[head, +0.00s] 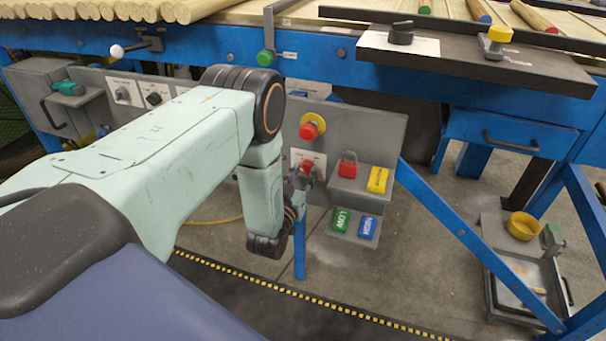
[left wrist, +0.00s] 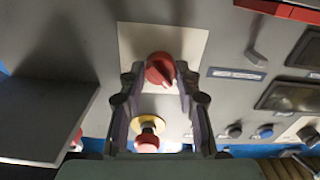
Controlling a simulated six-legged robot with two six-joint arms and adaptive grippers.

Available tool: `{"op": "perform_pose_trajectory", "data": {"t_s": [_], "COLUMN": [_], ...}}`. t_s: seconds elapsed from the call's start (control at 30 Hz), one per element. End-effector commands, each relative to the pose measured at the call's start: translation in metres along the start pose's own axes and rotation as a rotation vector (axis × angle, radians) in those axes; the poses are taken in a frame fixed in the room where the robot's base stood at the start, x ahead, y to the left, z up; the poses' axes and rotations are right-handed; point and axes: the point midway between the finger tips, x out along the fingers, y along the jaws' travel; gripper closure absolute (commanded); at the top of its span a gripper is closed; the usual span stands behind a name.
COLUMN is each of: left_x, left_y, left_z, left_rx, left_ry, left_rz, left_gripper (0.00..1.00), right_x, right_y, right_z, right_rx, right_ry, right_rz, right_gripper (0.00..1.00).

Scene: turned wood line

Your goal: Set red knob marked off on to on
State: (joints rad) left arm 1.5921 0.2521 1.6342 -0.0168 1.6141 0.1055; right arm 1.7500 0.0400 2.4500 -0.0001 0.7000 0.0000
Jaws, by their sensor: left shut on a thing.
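The red knob (left wrist: 160,68) sits on a pale plate (left wrist: 201,45) on the grey panel in the left wrist view. In the head view the knob (head: 307,166) shows small, partly behind my gripper, with dark marks on its plate too small to read. My left gripper (left wrist: 160,80) has one finger at each side of the knob and is shut on it. In the head view my left arm reaches across the panel and the gripper (head: 303,178) is small at the plate. The knob's setting cannot be read. My right gripper is not in view.
A red push button on a yellow ring (head: 312,127) is close above the knob. A red padlock (head: 347,165), a yellow block (head: 377,180), and green (head: 341,220) and blue (head: 369,227) tags are to the right. A blue bench frame (head: 440,215) slants down beyond them.

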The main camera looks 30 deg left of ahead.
Motion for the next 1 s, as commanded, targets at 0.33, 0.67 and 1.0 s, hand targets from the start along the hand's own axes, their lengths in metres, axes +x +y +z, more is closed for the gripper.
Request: {"op": "perform_pose_trajectory", "data": {"t_s": [0.33, 0.67, 1.0], "left_x": [0.000, 0.000, 0.000], "left_y": [0.000, 0.000, 0.000], "left_z": [-0.001, -0.002, -0.001], "left_rx": [0.061, 0.309, 0.633], "left_ry": [-0.001, -0.001, -0.002], "left_rz": [-0.001, 0.000, 0.001], "left_gripper": [0.99, 0.99, 0.99], "right_x": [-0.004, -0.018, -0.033], "right_y": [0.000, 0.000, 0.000], "right_z": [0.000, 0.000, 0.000], "right_rx": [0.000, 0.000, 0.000], "right_ry": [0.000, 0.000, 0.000], "right_rz": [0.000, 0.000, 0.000], "right_gripper": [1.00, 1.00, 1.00]}}
